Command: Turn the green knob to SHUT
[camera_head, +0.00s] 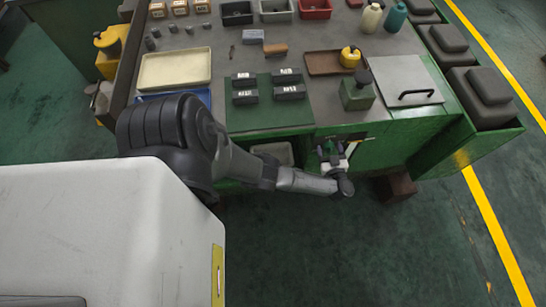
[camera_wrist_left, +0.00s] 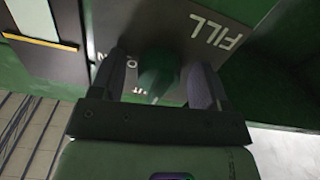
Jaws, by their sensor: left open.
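The green knob (camera_wrist_left: 156,72) shows in the left wrist view, on a grey plate (camera_wrist_left: 182,25) on the green machine's front. The plate reads FILL; parts of the words OPEN and SHUT show beside the knob, partly hidden. My left gripper (camera_wrist_left: 157,82) is open, with one finger on each side of the knob. I cannot tell whether the fingers touch it. Which word the knob points to is not clear. In the head view my left gripper (camera_head: 333,150) is at the front face of the bench, where the knob is too small to make out. My right gripper is not in view.
A brown box (camera_head: 396,187) stands on the floor at right. The floor in front is clear.

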